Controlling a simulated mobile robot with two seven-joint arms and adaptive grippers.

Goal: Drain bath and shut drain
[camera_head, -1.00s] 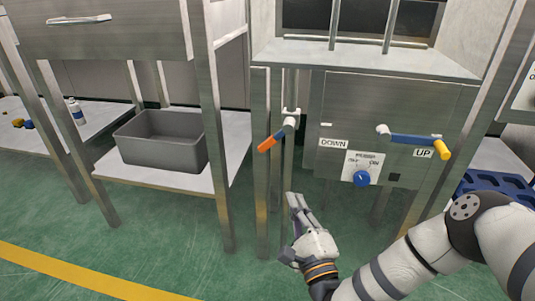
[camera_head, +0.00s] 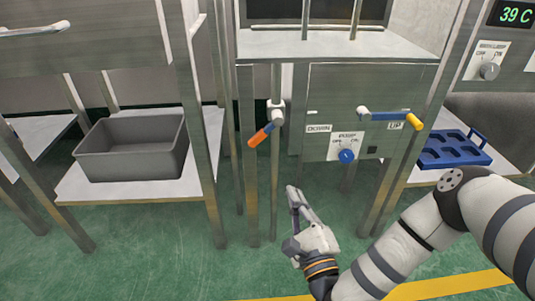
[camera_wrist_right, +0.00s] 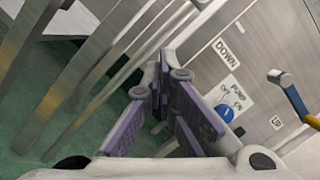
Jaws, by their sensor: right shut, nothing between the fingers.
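A valve on a vertical pipe has a white body (camera_head: 277,113) and an orange-ended lever (camera_head: 259,136) in the head view. The lever slants down and left. My right gripper (camera_head: 293,190) is below and slightly right of the lever, apart from it, over the green floor. It is shut and empty; its purple-padded fingers (camera_wrist_right: 160,85) show in the right wrist view. My left gripper is not in view. The bath's inside and any water cannot be made out.
A steel panel carries a blue PUMP knob (camera_head: 346,156) and a blue lever with a yellow end (camera_head: 414,121) between DOWN and UP labels. A grey bin (camera_head: 130,165) stands on the left shelf, a blue tray (camera_head: 453,150) on the right. Steel legs flank the pipe.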

